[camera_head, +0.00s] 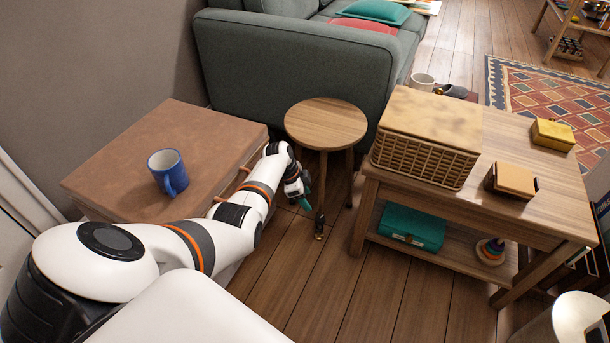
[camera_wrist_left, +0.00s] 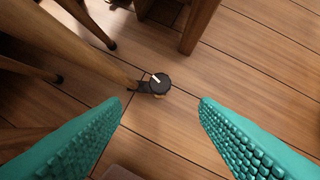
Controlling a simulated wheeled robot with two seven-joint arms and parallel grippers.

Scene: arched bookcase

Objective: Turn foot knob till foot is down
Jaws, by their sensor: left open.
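The round wooden stool (camera_head: 326,120) stands between the brown chest and the side table. Its front leg ends in a small dark foot (camera_head: 319,230) at the floor. In the left wrist view, a black round knob (camera_wrist_left: 160,82) with a white mark sits at the end of the slanted leg (camera_wrist_left: 85,48). My left gripper (camera_head: 305,197) is beside that leg, above the foot. In the left wrist view its teal fingers (camera_wrist_left: 160,101) are open and empty, with the knob ahead of the gap and apart from both fingers. My right gripper is out of view.
The brown chest (camera_head: 125,165) with a blue mug (camera_head: 167,168) is at left. The side table (camera_head: 500,222) with a wicker basket (camera_head: 420,158) and a teal box (camera_head: 412,227) is at right. A grey sofa (camera_head: 285,65) stands behind. The floor in front is clear.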

